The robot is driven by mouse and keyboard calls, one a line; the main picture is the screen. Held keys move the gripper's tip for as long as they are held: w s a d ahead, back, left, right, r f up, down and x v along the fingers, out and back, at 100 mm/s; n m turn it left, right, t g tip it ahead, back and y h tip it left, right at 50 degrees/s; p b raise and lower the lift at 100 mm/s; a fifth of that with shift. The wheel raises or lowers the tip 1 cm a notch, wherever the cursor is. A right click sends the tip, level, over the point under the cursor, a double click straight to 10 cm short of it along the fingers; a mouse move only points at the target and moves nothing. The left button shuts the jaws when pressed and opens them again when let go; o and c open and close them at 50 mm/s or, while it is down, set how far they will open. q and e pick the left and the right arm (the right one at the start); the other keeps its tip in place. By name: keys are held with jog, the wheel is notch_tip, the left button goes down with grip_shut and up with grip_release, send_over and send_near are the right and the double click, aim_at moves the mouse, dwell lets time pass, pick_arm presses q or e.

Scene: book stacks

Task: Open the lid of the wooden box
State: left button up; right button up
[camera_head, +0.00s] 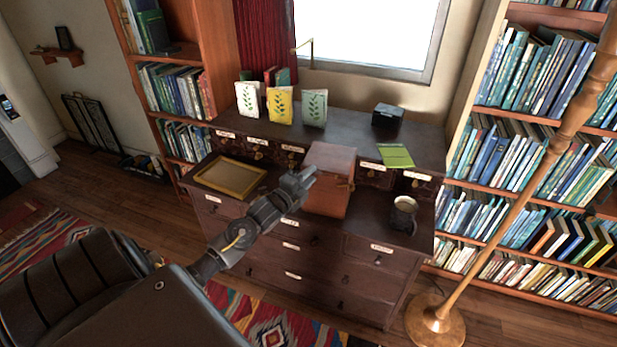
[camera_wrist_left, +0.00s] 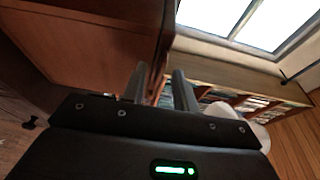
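The wooden box (camera_head: 327,196) is reddish brown and stands on the dark dresser. Its lid (camera_head: 331,158) looks closed. My left gripper (camera_head: 304,176) is at the box's left front side, close to the lid's height. In the left wrist view the box (camera_wrist_left: 80,35) fills the upper left. There the two fingers of my left gripper (camera_wrist_left: 158,88) stand apart with a gap between them, just below the box's edge. I see nothing held between them and cannot tell whether a finger touches the box. My right gripper is in neither view.
On the dresser (camera_head: 350,128), a framed tray (camera_head: 230,177) lies left of the box and a mug (camera_head: 404,213) stands right. A green booklet (camera_head: 396,156), a black box (camera_head: 388,116) and upright books (camera_head: 279,106) are behind. A wooden lamp pole (camera_head: 510,200) rises at right.

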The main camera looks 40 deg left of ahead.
pick_arm(q)
grip_shut()
